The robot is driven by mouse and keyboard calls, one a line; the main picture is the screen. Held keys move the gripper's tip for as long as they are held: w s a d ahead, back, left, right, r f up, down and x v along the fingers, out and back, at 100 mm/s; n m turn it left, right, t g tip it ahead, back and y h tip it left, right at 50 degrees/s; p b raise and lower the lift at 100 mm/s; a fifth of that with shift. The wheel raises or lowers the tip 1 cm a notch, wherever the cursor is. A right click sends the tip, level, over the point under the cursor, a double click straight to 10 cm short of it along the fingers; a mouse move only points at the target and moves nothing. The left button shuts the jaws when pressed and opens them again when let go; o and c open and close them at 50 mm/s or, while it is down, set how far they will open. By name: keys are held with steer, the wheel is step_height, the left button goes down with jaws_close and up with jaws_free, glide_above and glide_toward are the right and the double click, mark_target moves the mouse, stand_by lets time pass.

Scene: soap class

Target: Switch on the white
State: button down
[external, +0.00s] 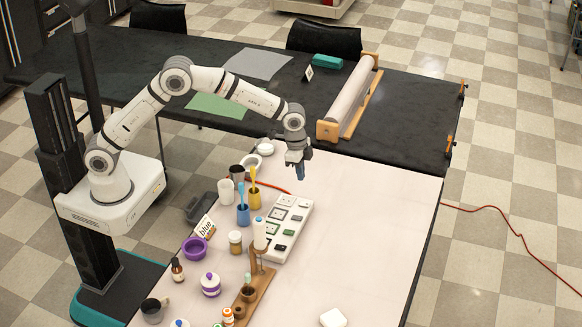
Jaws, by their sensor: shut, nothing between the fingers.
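A long white panel (298,232) lies on the pale table, with several small switch-like parts in light, green and dark tones. The parts are too small for me to tell which one is white or whether any is on. My gripper (300,178) is shut and empty. It points down and appears above the far end of the panel; the exact height and contact cannot be told.
A blue cup (243,215) and a yellow cup (255,201) stand left of the panel. A wooden stand (248,293) is in front of it. The table's right side is clear.

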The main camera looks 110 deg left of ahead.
mark_target(308, 205)
steer(key=r, duration=0.4)
steer(key=shift+s, duration=0.25)
steer(key=shift+w+d+b, duration=0.1)
steer(key=shift+w+b, duration=0.5)
steer(key=shift+b, duration=0.45)
steer(key=f, duration=0.4)
steer(key=w+f, duration=0.1)
steer(key=f, duration=0.4)
steer(key=f+p, duration=0.1)
steer(key=f, duration=0.4)
steer(key=shift+w, duration=0.4)
